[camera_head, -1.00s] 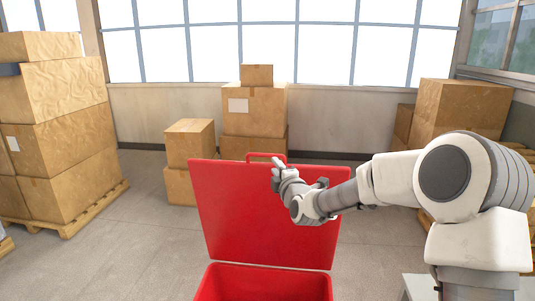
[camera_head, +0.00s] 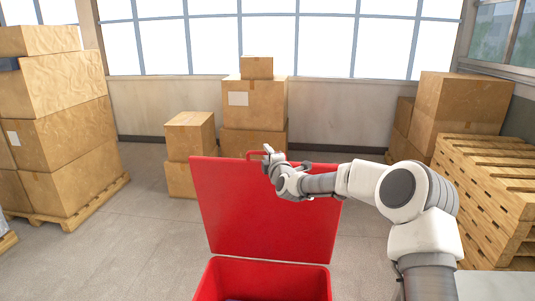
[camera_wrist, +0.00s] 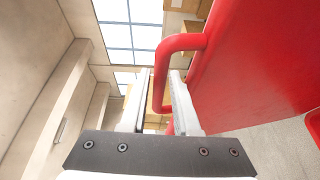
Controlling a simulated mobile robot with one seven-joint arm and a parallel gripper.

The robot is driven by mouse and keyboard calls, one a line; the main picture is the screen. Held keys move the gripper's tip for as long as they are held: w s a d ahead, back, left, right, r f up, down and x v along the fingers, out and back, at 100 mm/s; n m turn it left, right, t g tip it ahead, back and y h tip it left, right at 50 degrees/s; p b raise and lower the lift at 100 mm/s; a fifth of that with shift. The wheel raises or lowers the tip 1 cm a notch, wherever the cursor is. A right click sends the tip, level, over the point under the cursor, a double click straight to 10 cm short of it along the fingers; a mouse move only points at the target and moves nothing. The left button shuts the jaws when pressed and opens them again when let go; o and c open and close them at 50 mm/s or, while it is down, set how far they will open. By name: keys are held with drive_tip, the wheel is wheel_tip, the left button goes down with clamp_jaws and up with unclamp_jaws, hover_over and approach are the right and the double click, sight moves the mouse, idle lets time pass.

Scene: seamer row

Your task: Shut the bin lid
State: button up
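The red bin (camera_head: 318,280) stands at the bottom centre of the head view, its opening showing. Its red lid (camera_head: 250,225) stands raised behind the opening, leaning back a little. A red loop handle (camera_head: 252,153) rises from the lid's top edge; it also shows large in the wrist view (camera_wrist: 183,41). My gripper (camera_head: 268,151) is at the lid's top edge, beside the handle. In the wrist view my gripper (camera_wrist: 160,74) has its two fingers apart, with part of the handle bar appearing between them. I cannot tell whether either finger touches it.
Stacked cartons (camera_head: 60,95) on a pallet stand at the left. More cartons (camera_head: 253,105) stand behind the lid and at the right back (camera_head: 460,97). A pile of wooden pallets (camera_head: 480,190) stands at the right, beyond my arm. Floor (camera_head: 130,235) left of the bin is clear.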

clamp_jaws()
idle(1.4)
